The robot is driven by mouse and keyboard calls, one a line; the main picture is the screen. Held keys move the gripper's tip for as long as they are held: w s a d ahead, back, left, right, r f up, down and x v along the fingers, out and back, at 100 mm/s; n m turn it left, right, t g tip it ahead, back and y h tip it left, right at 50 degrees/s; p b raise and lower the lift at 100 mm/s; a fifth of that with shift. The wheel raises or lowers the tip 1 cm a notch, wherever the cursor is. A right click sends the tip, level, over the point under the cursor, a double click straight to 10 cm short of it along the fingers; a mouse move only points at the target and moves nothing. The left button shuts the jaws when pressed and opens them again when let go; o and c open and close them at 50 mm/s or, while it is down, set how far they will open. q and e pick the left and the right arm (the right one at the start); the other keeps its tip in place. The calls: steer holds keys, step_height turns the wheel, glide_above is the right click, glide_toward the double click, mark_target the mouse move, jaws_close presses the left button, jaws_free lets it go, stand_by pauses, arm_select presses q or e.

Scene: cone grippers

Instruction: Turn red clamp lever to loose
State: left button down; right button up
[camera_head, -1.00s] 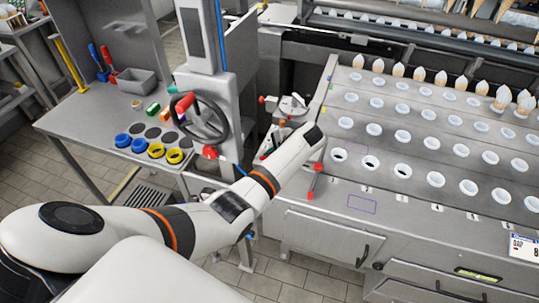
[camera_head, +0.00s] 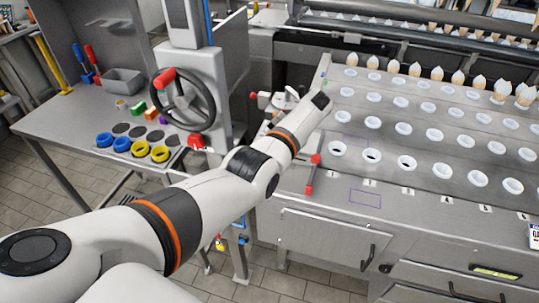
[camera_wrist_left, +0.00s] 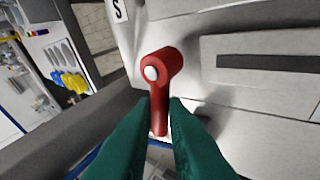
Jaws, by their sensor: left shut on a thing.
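The red clamp lever (camera_wrist_left: 161,72) is in the middle of the left wrist view. It has a round head with a white pin, and its handle points down the picture between my fingers. My left gripper (camera_wrist_left: 158,110) has green fingers, one on each side of the handle, shut on it. In the head view my left arm reaches over the left corner of the machine. My right gripper is in neither view.
A handwheel (camera_head: 183,99) with a red grip stands left of my arm. The machine's top holds rows of white cup rings (camera_head: 406,162). A side table (camera_head: 65,125) carries coloured rings.

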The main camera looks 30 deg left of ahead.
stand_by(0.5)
arm_select(q)
steer(key=c, duration=1.5)
jaws_free()
steer(key=shift+o, duration=0.2)
